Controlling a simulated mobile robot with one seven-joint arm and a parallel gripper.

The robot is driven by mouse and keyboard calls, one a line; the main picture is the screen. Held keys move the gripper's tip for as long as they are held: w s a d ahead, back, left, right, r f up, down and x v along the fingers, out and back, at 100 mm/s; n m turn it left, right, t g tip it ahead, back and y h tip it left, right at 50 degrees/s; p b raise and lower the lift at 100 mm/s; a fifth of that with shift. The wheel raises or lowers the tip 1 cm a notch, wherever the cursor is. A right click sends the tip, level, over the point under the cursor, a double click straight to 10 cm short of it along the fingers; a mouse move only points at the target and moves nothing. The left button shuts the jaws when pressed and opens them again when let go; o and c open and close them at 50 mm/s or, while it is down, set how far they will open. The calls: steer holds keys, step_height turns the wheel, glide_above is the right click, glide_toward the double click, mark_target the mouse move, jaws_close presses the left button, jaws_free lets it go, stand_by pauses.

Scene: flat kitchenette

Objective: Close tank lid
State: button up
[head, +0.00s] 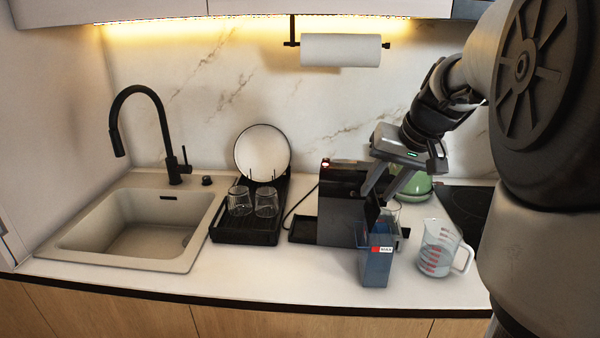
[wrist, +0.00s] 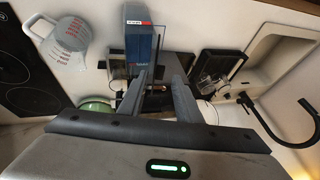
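The water tank (head: 376,262) is a blue see-through box with a red-and-white MAX label, standing at the front of the black coffee machine (head: 342,205). Its dark lid (head: 372,212) looks raised, standing roughly upright at the tank's top. In the wrist view the tank (wrist: 140,42) is at top centre, with the lid as a thin dark edge (wrist: 156,50). My gripper (head: 377,195) is just above the lid, fingers pointing down. In the wrist view my gripper (wrist: 160,78) has its fingers apart with nothing clearly held. Contact with the lid cannot be told.
A measuring jug (head: 437,250) with water stands right of the tank. A green kettle-like item (head: 416,186) is behind my gripper, beside the black hob (head: 468,208). A dish rack (head: 245,228) with glasses and a sink (head: 140,225) are left. The counter front is clear.

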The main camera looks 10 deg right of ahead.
steer(key=shift+x, duration=1.1)
jaws_close()
